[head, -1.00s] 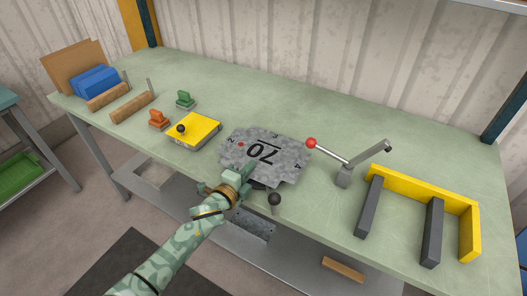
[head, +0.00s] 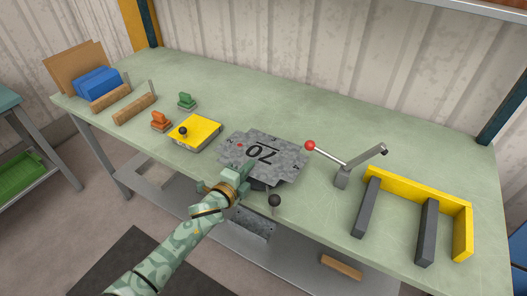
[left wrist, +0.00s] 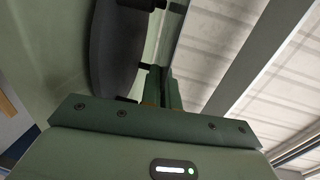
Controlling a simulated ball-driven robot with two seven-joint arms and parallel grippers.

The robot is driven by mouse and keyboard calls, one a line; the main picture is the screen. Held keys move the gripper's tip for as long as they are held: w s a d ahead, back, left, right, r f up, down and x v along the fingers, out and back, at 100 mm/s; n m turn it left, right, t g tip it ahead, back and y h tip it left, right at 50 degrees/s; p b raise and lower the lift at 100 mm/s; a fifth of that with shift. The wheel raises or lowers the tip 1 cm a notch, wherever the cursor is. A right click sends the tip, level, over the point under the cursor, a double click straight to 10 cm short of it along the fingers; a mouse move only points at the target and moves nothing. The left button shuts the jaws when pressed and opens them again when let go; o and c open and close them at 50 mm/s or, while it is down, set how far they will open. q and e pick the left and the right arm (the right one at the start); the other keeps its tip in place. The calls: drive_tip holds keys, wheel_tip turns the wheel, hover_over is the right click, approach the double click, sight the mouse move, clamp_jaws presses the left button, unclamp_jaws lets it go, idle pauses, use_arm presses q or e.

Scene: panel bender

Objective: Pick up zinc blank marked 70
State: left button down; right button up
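The zinc blank (head: 288,160) is a mottled grey sheet with cut corners, a large black 70 and small marks at its edges. In the head view it is at the table's front edge, over a dark round disc. My left gripper (head: 240,178) is at its near left edge. In the left wrist view the two fingers (left wrist: 164,88) are close together, with the thin sheet edge-on between them; the contact is small and dark. The dark disc (left wrist: 116,45) shows beside the fingers. My right gripper is not in view.
A black ball knob (head: 274,201) stands close right of my left gripper. A red-knobbed lever (head: 327,153) and a yellow frame with grey bars (head: 420,195) are to the right. A yellow block with a black knob (head: 197,131) and two stamps are to the left.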

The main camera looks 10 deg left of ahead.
use_arm(q)
drive_tip(key=s+p, duration=0.1)
drive_tip(key=s+a+r, duration=0.1)
drive_tip(key=s, duration=0.1)
drive_tip(key=shift+r+p, duration=0.2)
drive_tip(key=shift+p, duration=0.2)
drive_tip(key=shift+p+v, duration=0.7)
drive_tip(key=shift+v, duration=0.85)
